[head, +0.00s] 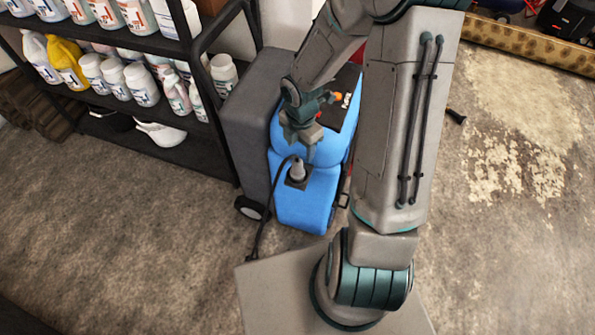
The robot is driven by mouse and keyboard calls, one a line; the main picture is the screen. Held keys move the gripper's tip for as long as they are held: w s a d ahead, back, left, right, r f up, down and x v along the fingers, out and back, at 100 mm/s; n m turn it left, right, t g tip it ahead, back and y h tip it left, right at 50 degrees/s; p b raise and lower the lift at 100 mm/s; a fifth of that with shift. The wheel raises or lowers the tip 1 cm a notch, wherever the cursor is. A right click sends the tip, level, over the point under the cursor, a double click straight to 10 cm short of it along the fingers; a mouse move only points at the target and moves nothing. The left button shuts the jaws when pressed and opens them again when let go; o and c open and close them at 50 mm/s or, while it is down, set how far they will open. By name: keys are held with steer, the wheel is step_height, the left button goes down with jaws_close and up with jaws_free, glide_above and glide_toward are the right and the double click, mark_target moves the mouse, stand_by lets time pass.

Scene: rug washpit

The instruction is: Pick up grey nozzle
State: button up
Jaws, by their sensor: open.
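The grey nozzle (297,172) appears to be the small light-grey upright piece on a dark square plate on the front of the blue machine (310,205). A black hose or cable runs from beside it down to the floor. My gripper (303,152) is open, pointing down just above the nozzle in the picture. Its fingers partly overlap the nozzle's top, and I cannot tell whether they touch it. The gripper looks empty.
A dark shelf rack (150,42) with several white bottles, a yellow jug (68,62) and a white scoop (160,134) stands at the left. A grey cabinet-like body (250,100) adjoins the blue machine. A rolled patterned rug (525,45) lies at the upper right. The right floor is mostly clear.

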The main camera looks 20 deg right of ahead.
mark_target(298, 160)
step_height(298, 160, down, 4)
steer(key=shift+r+b, duration=0.15)
steer(key=shift+b, duration=0.15)
steer(key=f, duration=0.5)
steer(key=shift+w+a+b, duration=0.15)
steer(key=shift+a+b, duration=0.15)
steer(key=shift+b, duration=0.1)
steer(key=shift+r, duration=0.1)
steer(key=c, duration=1.1)
